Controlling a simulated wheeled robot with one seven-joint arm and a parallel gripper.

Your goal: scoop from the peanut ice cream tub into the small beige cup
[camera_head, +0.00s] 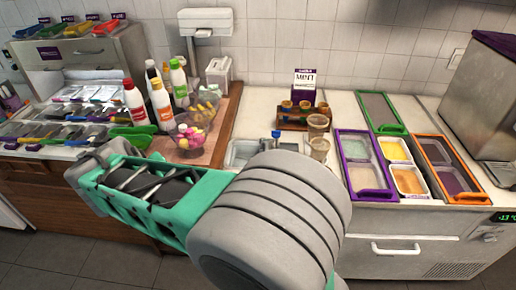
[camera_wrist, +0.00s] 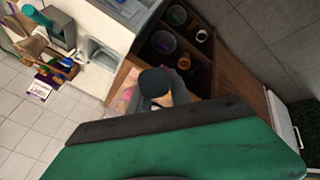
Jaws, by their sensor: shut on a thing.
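The tan tub (camera_head: 409,181), which may be the peanut ice cream, sits at the front of the middle row of tubs in the head view. Two small beige cups stand on the counter left of the tubs, one (camera_head: 319,124) behind the other (camera_head: 319,149). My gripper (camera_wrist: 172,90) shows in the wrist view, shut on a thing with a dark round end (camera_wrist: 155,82). The rest of that held thing is hidden, so I cannot tell if it is a scoop.
Sauce bottles (camera_head: 161,104) and a bowl of pink sweets (camera_head: 189,136) stand on the wooden board. A wooden rack (camera_head: 300,113) with small cups stands behind the cups. A shelf with several bowls (camera_wrist: 163,42) shows in the wrist view.

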